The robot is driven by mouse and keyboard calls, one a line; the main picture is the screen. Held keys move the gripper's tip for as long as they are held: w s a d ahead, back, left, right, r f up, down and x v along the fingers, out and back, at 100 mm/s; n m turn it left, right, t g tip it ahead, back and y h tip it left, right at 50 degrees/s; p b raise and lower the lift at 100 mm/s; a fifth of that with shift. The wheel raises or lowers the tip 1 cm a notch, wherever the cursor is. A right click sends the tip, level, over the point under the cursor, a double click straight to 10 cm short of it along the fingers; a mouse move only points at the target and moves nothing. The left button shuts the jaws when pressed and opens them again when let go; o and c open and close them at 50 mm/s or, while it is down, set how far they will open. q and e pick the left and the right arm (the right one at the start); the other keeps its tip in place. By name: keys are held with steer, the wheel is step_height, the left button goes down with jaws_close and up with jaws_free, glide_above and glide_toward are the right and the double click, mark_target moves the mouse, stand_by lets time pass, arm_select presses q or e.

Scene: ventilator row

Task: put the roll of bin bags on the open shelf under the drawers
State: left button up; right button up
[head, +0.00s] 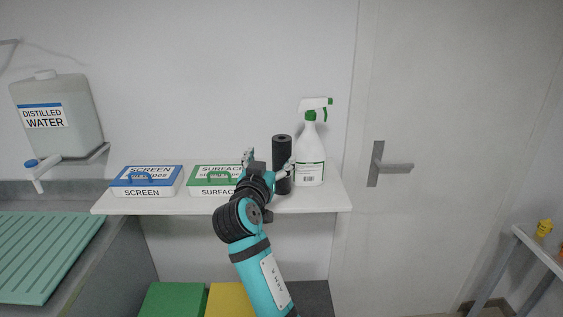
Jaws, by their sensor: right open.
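The roll of bin bags (282,148) is a dark upright cylinder standing on the white wall shelf (130,207), just left of a spray bottle. My right gripper (268,161) is open at the roll. One finger is left of the roll and the other overlaps the roll's lower part. I cannot tell whether the fingers touch it. The drawers and the open shelf under them cannot be made out in this view. My left gripper is out of view.
The white spray bottle (310,168) stands close beside the roll. A green-lidded surface wipes box (205,180) and a blue-lidded screen wipes box (145,182) sit to the left. A distilled water container (75,125) hangs further left. A door handle (390,167) is at right.

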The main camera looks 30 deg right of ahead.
mark_target(282, 137)
steer(key=p+x, duration=0.2)
steer(key=x, duration=0.5)
steer(key=shift+w+d+p, duration=0.25)
steer(key=shift+d+p, duration=0.05)
steer(key=shift+p, duration=0.05)
steer(key=shift+w+d+r+p, duration=0.1)
steer(key=shift+w+d+p, duration=0.15)
steer(key=shift+p, duration=0.1)
steer(key=p+x, duration=0.2)
steer(key=x, duration=0.1)
steer(key=shift+w+d, duration=0.2)
steer(key=shift+w+d+f, duration=0.25)
steer(key=shift+w+d, duration=0.05)
steer(key=shift+a, duration=0.1)
steer(key=shift+c, duration=1.2)
jaws_close()
